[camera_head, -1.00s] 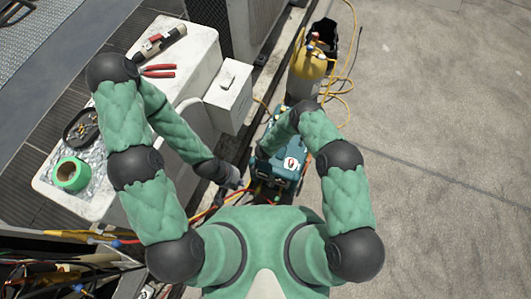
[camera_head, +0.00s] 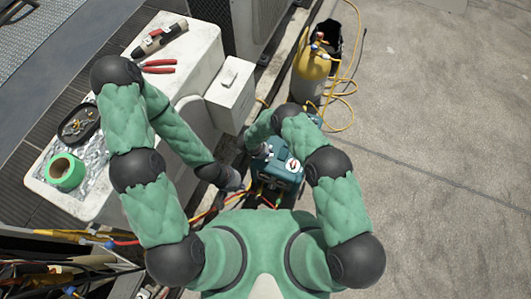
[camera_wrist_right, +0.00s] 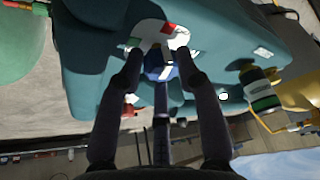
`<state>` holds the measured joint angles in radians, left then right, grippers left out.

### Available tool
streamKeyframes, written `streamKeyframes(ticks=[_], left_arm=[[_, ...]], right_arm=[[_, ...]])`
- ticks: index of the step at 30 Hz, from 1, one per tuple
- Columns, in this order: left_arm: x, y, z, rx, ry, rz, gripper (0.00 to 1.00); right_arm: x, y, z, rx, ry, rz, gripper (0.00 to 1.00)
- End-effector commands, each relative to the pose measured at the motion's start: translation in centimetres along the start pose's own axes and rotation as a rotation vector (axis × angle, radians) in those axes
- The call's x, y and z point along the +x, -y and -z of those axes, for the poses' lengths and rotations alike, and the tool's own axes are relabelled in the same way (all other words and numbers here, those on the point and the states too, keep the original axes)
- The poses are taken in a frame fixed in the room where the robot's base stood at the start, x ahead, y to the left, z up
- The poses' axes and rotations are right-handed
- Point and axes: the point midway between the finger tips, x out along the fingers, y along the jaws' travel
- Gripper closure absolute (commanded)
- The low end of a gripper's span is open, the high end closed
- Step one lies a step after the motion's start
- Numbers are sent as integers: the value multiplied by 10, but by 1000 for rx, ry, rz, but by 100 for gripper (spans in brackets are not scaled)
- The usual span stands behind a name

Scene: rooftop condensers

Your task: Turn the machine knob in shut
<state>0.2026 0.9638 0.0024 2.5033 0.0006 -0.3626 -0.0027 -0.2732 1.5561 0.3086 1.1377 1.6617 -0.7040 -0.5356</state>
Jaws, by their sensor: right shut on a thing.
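The teal machine (camera_head: 284,163) stands on the ground in front of me, with a round white label on its top. In the right wrist view the machine (camera_wrist_right: 90,75) fills the upper part. A blue knob (camera_wrist_right: 160,73) sits there against a white round plate with red and green marks (camera_wrist_right: 165,34). In the head view my right forearm hides most of that gripper. My left gripper (camera_head: 238,182) is beside the machine's left side, small and dark; its fingers are unclear.
A yellow tank (camera_head: 311,62) with a yellow hose stands beyond the machine. A white box (camera_head: 230,92) is at its left. A pale bench (camera_head: 190,62) holds red pliers (camera_head: 160,67) and green tape (camera_head: 66,172). Hoses run near my left gripper. Concrete on the right is clear.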

Motion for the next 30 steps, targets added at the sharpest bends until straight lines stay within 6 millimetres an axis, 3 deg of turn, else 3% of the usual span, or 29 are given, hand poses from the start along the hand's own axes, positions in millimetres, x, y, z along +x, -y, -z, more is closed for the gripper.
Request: streamKeyframes(ticks=[1, 12, 29, 30], left_arm=[[0, 0, 0, 0, 0, 0, 100], [0, 0, 0, 0, 0, 0, 100], [0, 0, 0, 0, 0, 0, 100], [0, 0, 0, 0, 0, 0, 100]], right_arm=[[-3, 10, 7, 40, -8, 4, 97], [-2, 10, 9, 190, -10, -60, 98], [-2, 10, 12, 219, -14, -73, 97], [-2, 10, 12, 220, -14, -73, 56]])
